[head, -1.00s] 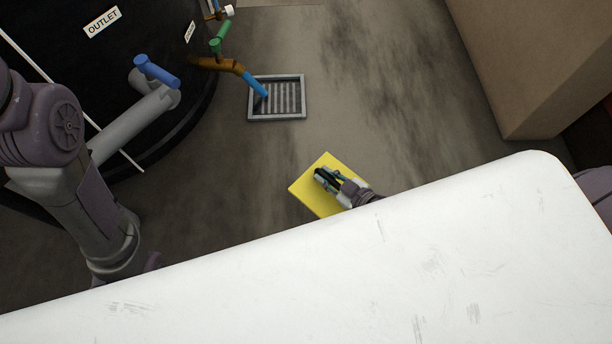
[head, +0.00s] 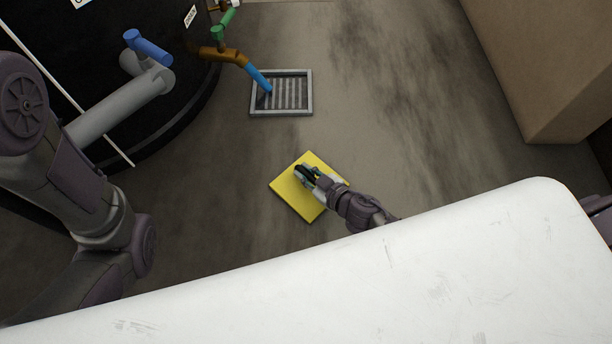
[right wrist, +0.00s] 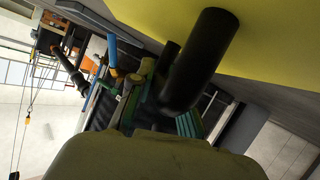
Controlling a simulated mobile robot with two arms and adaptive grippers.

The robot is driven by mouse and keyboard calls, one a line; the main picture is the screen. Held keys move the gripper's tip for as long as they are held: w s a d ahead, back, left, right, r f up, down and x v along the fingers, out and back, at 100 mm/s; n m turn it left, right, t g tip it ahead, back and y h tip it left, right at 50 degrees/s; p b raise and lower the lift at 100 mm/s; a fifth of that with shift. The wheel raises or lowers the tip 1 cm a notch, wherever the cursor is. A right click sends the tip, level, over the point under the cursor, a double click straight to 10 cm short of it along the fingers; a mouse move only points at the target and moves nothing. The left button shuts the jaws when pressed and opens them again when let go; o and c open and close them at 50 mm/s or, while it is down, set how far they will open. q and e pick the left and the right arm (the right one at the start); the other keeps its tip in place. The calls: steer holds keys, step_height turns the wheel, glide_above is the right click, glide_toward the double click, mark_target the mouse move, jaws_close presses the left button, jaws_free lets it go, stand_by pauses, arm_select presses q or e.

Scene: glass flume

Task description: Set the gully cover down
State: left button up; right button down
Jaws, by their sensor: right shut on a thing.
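The gully cover, a flat yellow square plate (head: 290,197), shows in the middle of the head view, turned at an angle to the grate. My right gripper (head: 306,174) is over the plate and shut on its black handle. In the right wrist view the yellow underside or face (right wrist: 275,35) fills the top right, with the thick black handle (right wrist: 205,55) by the fingers. The gully, a grey-framed grate (head: 282,113) in the floor, lies up from the cover and is uncovered. I cannot tell how high the cover is above the floor. My left gripper is out of view.
A black tank (head: 75,60) with a grey pipe (head: 120,108) and blue handle stands at left. A blue spout (head: 257,77) reaches over the grate's left side. A brown box (head: 545,65) is at upper right. Bare floor (head: 400,130) lies between.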

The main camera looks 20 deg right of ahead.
steer(key=shift+r, duration=0.2)
steer(key=shift+f, duration=0.15)
steer(key=c, duration=1.1)
jaws_free()
steer(key=shift+s+d, duration=0.1)
steer(key=shift+s, duration=0.15)
steer(key=p+v, duration=0.4)
steer(key=v, duration=0.7)
steer(key=shift+s+r, duration=0.15)
steer(key=shift+r, duration=0.15)
steer(key=shift+d, duration=0.1)
